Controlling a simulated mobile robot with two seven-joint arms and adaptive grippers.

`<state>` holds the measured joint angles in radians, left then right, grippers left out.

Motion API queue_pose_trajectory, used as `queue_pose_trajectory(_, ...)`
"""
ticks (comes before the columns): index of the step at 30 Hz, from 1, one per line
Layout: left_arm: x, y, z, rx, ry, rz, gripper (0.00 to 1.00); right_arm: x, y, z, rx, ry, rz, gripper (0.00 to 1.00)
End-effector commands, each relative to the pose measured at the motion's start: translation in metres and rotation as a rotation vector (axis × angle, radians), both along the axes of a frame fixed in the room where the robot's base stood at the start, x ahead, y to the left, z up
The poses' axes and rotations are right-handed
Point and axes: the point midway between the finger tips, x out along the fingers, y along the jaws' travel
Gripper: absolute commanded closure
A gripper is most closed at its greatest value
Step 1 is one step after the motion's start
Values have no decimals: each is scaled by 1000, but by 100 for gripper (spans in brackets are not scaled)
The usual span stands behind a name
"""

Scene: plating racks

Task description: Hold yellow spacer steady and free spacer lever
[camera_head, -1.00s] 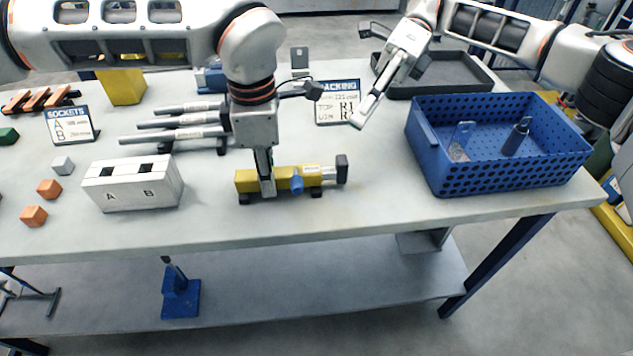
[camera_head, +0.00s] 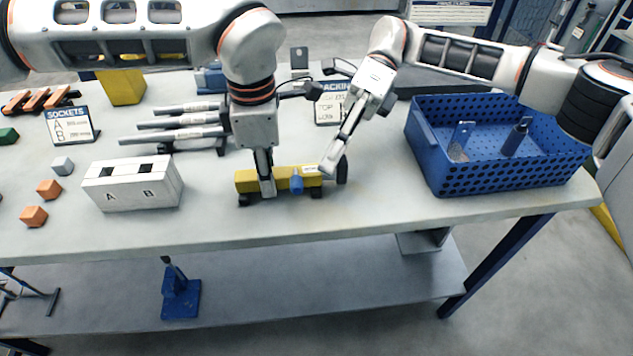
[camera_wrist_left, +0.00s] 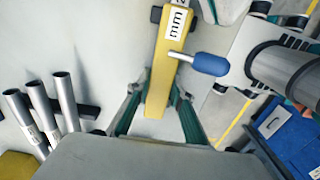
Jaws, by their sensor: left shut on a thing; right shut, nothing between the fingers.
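The yellow spacer (camera_head: 284,179) lies on the front middle of the bench, its long side left to right. My left gripper (camera_head: 267,190) points down and is shut around its body; the left wrist view shows the fingers on both sides of the yellow bar (camera_wrist_left: 158,85). The spacer lever has a blue knob (camera_head: 297,185) that sticks out on the near side; it also shows in the left wrist view (camera_wrist_left: 210,64). My right gripper (camera_head: 328,168) is shut and empty at the spacer's right end, in front of part of it. Whether it touches is unclear.
A blue perforated crate (camera_head: 430,165) stands to the right with items inside. A white block marked A and B (camera_head: 133,190) stands to the left. Grey tubes (camera_head: 180,122) lie on a rack behind. The bench front is clear.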

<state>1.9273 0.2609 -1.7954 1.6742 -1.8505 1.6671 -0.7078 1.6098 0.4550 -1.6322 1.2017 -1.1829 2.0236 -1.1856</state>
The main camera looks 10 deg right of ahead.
Motion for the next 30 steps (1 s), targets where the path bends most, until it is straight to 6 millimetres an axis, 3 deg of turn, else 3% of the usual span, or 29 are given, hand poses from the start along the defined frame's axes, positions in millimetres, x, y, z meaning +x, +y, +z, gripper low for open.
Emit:
queue_pose_trajectory(6,0,0,0,0,1,-1,100,-24,19,-15,0,1,0,100)
queue_pose_trajectory(11,0,0,0,0,1,-1,100,-33,26,-21,1,0,-1,100)
queue_pose_trajectory(30,0,0,0,0,1,-1,100,-35,29,-21,1,1,-2,100)
